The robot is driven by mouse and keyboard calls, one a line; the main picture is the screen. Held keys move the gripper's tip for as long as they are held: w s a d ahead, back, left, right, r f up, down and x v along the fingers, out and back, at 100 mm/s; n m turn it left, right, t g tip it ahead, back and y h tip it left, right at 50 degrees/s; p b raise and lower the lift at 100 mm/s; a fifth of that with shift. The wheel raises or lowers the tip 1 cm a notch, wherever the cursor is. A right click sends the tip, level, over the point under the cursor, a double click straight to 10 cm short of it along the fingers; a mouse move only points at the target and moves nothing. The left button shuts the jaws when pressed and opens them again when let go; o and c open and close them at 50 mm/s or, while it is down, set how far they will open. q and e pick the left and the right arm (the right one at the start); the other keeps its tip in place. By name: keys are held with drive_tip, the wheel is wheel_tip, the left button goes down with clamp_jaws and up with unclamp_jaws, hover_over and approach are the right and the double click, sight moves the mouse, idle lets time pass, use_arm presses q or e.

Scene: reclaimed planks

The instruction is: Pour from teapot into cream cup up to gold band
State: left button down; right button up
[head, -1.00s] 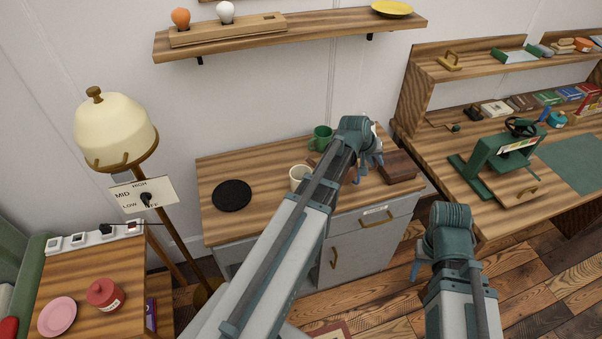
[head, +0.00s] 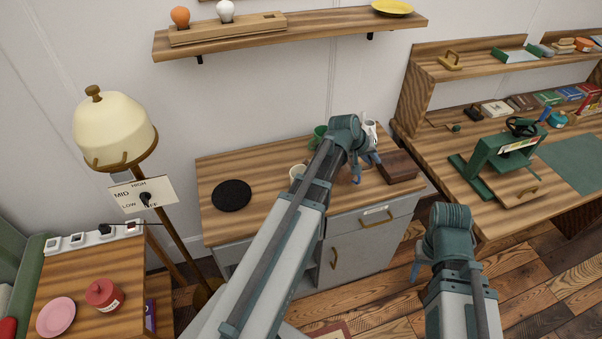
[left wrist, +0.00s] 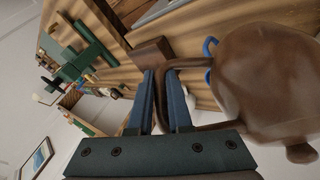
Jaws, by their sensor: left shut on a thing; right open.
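The brown teapot (left wrist: 270,85) fills the right of the left wrist view, seen close up and tilted in that picture. My left gripper (left wrist: 161,90) is shut on its loop handle. In the head view my left gripper (head: 364,167) is over the cabinet top, and my arm hides most of the teapot. The cream cup (head: 298,171) stands on the cabinet top left of the gripper, partly covered by my left arm. Its gold band and contents cannot be made out. My right gripper (head: 416,272) is open and empty, low in front of the cabinet.
A black round mat (head: 231,195) lies left of the cup. A green mug (head: 319,132) and a white mug (head: 370,131) stand at the back. A brown wooden box (head: 398,166) is to the right. The cabinet top (head: 262,165) is clear between mat and cup.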

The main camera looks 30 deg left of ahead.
use_arm(q)
drive_tip(key=shift+s+a+r+t+h, duration=0.2)
drive_tip(key=shift+a+r+h, duration=0.2)
drive_tip(key=shift+a, duration=0.2)
drive_tip(key=shift+s+a+r+t+h, duration=0.2)
drive_tip(key=shift+a+r+h, duration=0.15)
drive_tip(key=shift+a, duration=0.2)
idle(2.9)
drive_tip(key=shift+s+a+r+n+h, duration=0.1)
drive_tip(key=shift+a+r+n+h, duration=0.2)
drive_tip(key=shift+r, duration=0.3)
idle(3.4)
